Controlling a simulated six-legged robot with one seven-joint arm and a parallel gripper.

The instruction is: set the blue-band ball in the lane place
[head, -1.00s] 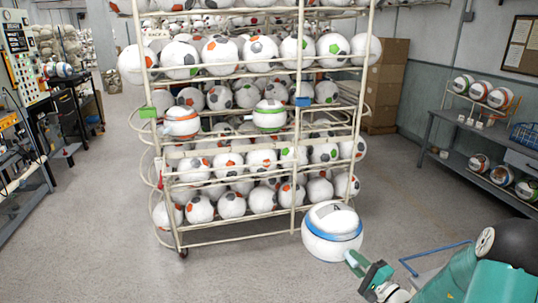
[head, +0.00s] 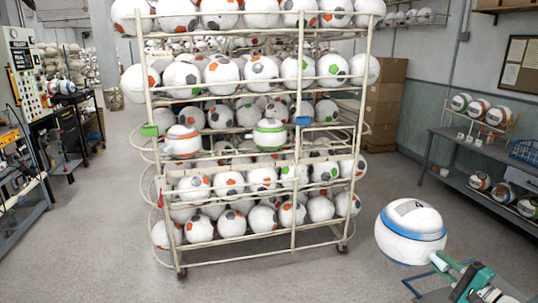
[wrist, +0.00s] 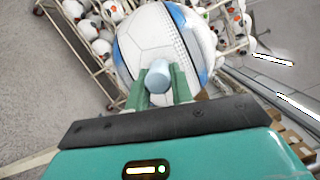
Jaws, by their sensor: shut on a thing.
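The blue-band ball (head: 408,226) is white with a blue stripe and has a light-blue knob (wrist: 158,76). My gripper (head: 438,262) is shut on that knob and holds the ball to the right of the rack in the head view. In the wrist view the ball (wrist: 150,38) fills the top middle, with both fingers (wrist: 158,88) at the knob. On the rack's middle lane (head: 322,126) sit an orange-band ball (head: 182,143) and a green-band ball (head: 269,137). A green tag (head: 149,131) and a blue tag (head: 303,120) mark the lane's front. Lane room shows right of the green-band ball.
The wire rack (head: 230,262) holds several rows of patterned balls above and below the lane. A grey bench (head: 470,140) with banded balls stands at right, and a control panel (head: 22,62) at left. The floor before the rack is clear.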

